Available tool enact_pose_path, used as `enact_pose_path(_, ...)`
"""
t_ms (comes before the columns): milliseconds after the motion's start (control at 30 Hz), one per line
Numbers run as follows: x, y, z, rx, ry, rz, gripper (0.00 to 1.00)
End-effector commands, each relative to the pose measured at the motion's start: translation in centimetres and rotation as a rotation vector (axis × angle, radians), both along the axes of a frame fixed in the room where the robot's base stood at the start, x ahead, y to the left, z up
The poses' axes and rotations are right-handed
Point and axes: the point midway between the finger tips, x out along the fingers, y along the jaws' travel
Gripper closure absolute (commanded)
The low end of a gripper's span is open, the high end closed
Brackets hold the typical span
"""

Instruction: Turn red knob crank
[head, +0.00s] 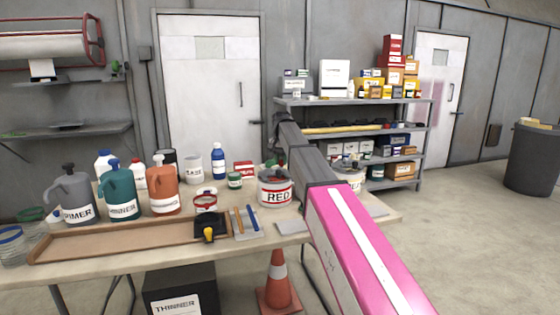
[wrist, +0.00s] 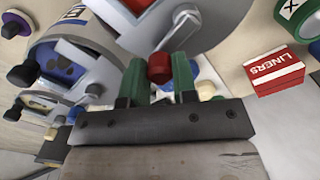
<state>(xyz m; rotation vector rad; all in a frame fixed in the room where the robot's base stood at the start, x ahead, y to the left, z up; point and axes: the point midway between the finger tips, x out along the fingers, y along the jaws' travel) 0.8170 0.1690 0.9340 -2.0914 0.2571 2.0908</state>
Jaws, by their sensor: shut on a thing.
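The red knob (wrist: 159,68) is in the wrist view, between the green fingers of my gripper (wrist: 160,76). The gripper is shut on it. A grey metal crank part (wrist: 180,42) rises behind the knob. In the head view, the can marked RED (head: 277,193) stands upright on the workbench, with the crank at its top. My arm reaches over the bench to this can, and its links hide part of the area. The knob and fingertips are too small to make out clearly in the head view.
The workbench (head: 120,262) also holds a wooden tray (head: 100,243), several jugs and a blue bottle (head: 218,163). A red LINERS box (wrist: 277,75) is right of my gripper in the wrist view. An orange cone (head: 278,285) stands in front; open floor lies to the right.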

Motion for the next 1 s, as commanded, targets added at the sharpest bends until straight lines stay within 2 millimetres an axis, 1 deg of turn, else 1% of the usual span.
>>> enact_pose_path(200, -0.45, -0.24, -0.03, -0.001, 0.000, -0.102, 0.98)
enact_pose_path(367, -0.59, -0.30, -0.03, -0.001, 0.000, -0.142, 0.98)
enact_pose_path(867, -0.63, -0.31, -0.04, -0.001, 0.001, -0.156, 0.98)
enact_pose_path(900, -0.63, -0.31, -0.04, -0.001, 0.001, -0.156, 0.61)
enact_pose_path(933, -0.63, -0.31, -0.04, -0.001, 0.001, -0.156, 0.51)
enact_pose_path(967, -0.63, -0.31, -0.03, -0.001, 0.001, -0.156, 0.48)
enact_pose_path(1000, -0.63, -0.31, -0.03, -0.001, 0.001, -0.156, 0.48)
